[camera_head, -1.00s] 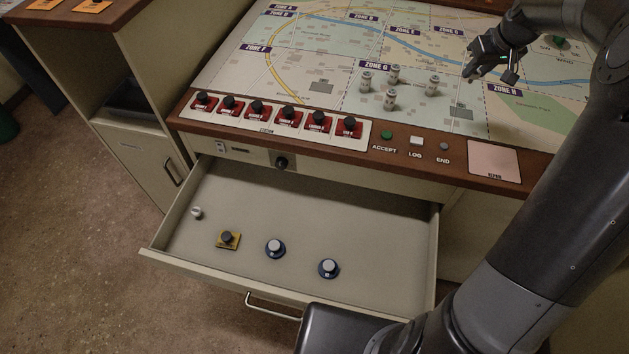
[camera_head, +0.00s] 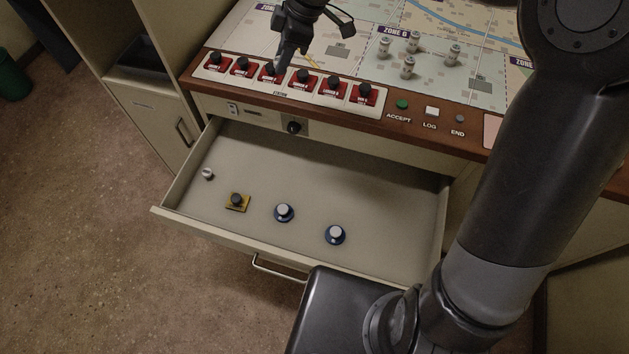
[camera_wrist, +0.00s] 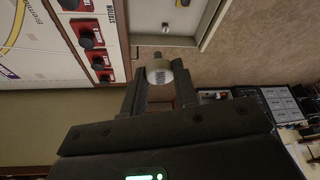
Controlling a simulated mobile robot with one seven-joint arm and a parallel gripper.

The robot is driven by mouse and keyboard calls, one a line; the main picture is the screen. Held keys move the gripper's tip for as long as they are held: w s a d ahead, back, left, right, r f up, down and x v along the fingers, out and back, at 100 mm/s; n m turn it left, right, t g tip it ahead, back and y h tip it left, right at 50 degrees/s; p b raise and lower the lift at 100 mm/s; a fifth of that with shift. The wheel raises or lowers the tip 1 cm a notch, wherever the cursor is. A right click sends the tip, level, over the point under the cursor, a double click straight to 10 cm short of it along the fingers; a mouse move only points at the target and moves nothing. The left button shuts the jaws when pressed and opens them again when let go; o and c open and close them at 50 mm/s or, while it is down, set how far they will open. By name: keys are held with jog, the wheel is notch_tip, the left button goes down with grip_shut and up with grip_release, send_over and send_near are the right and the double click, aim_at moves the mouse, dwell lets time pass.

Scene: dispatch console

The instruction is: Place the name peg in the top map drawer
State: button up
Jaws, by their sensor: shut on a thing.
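My gripper (camera_head: 280,66) is over the console's front left, above the row of red station blocks. In the wrist view my gripper (camera_wrist: 160,82) is shut on a pale, short cylindrical peg with small dark print, the name peg (camera_wrist: 159,74). The peg is not clearly visible in the head view. The top map drawer (camera_head: 330,160) is pulled open below the console front. A small pale peg (camera_head: 208,174) lies in its left part, and the drawer also shows at the top of the wrist view (camera_wrist: 206,42).
Several white pegs (camera_head: 414,42) stand on the map. The drawer's back and right are clear. A cabinet (camera_head: 150,115) stands left.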

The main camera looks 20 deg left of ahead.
jog(key=s+a+n+g, duration=0.1)
jog(key=s+a+n, duration=0.25)
jog(key=s, duration=0.25)
send_near(271, 186)
jog(key=shift+m+h, duration=0.3)
jog(key=shift+m, duration=0.05)
jog(key=x, duration=0.4)
jog(key=shift+s+a+f, duration=0.1)
jog(key=shift+a+f, duration=0.15)
jog(key=o, duration=0.9)
jog(key=shift+f, duration=0.1)
jog(key=shift+o, duration=0.2)
jog(key=v, duration=0.7)
jog(key=shift+r, duration=0.35)
